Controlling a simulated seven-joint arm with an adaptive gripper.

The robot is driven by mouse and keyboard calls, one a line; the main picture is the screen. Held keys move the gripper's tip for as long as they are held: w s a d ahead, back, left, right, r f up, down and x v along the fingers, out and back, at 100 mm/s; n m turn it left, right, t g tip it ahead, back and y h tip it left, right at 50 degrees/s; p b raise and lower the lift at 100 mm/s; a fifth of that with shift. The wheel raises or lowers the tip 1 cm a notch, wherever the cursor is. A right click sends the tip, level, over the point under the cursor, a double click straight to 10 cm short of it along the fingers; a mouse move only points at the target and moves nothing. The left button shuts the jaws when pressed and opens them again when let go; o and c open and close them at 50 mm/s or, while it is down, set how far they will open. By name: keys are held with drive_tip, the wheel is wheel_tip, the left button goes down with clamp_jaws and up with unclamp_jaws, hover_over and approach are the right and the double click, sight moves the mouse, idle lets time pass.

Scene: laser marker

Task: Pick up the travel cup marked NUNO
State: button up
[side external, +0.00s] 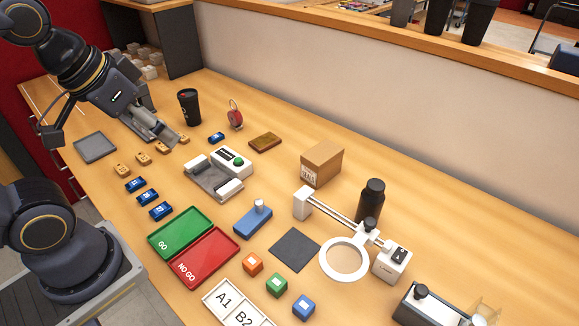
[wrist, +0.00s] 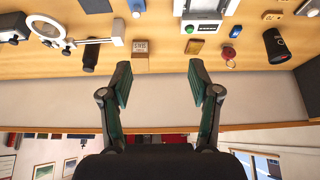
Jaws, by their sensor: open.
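A black tapered travel cup (side external: 189,107) stands upright at the back left of the table, with a small red mark near its top. In the wrist view the black cup (wrist: 276,46) is at the right, outside the fingers. I cannot read a name on it. My gripper (side external: 165,136) is to the left of and nearer than the cup in the side view, apart from it. In the wrist view my gripper (wrist: 159,78) has its fingers spread with nothing between them. A black lidded bottle (side external: 371,203) stands by the ring magnifier.
A red round item (side external: 235,115) and blue block (side external: 217,138) are near the cup. Small wooden blocks (side external: 143,158) lie below my gripper. A cardboard box (side external: 321,164) and the magnifier (side external: 344,259) are farther right. Several dark cups (side external: 439,16) stand beyond the back wall.

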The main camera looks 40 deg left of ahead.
drive_tip(key=o, duration=0.6)
drive_tip(key=shift+o, duration=0.2)
